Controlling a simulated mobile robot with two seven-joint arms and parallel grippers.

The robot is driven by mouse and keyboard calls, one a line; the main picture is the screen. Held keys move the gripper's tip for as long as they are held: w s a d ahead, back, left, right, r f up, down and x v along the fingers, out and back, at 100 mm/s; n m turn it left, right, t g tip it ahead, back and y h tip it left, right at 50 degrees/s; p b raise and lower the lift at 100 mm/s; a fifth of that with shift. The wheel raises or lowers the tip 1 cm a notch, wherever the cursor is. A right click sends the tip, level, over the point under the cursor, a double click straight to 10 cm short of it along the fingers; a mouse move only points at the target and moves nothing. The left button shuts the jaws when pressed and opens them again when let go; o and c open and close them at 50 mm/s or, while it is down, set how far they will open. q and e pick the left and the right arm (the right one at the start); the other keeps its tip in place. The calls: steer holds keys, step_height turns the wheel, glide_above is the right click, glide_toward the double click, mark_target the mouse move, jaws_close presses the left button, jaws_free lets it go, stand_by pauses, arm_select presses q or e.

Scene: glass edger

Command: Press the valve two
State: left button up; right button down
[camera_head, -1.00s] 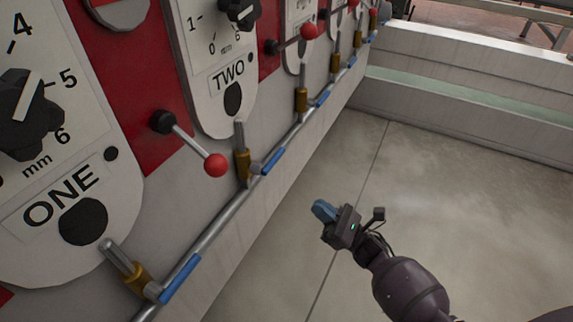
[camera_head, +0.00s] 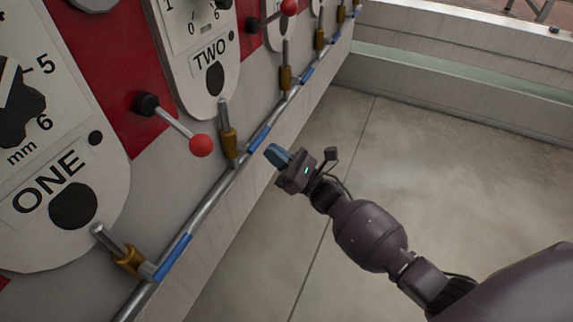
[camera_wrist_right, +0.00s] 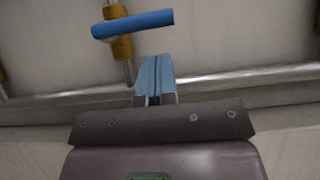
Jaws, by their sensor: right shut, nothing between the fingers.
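Valve two is a brass fitting (camera_head: 228,143) with a blue lever handle (camera_head: 260,136), on the pipe below the panel marked TWO (camera_head: 210,60). My right gripper (camera_head: 276,154) is shut and empty, its blue fingertips just right of and slightly below the blue handle in the head view, seemingly apart from it. In the right wrist view the shut fingers (camera_wrist_right: 155,75) point toward the wall. A brass valve (camera_wrist_right: 122,45) with a blue handle (camera_wrist_right: 133,24), apparently the same one, shows just beyond and left of them. My left gripper is not in view.
A red-knobbed lever (camera_head: 200,145) sticks out left of valve two. Valve one's blue handle (camera_head: 173,257) is nearer, under panel ONE (camera_head: 50,188). More valves line the pipe (camera_head: 207,209) farther back. The floor (camera_head: 420,150) on the right is clear.

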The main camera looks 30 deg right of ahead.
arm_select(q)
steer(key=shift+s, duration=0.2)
arm_select(e)
step_height(320, 180, up, 2)
steer(key=shift+w+a+r, duration=0.1)
steer(key=shift+a+r, duration=0.05)
steer(key=shift+r, duration=0.05)
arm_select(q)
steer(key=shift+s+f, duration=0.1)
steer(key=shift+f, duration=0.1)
arm_select(e)
steer(key=shift+n, duration=0.3)
steer(key=shift+g+y, duration=0.3)
steer(key=shift+y, duration=0.1)
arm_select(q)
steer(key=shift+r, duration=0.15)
arm_select(e)
steer(key=shift+w+r+n, duration=0.1)
steer(key=shift+r+n, duration=0.1)
steer(key=shift+n, duration=0.4)
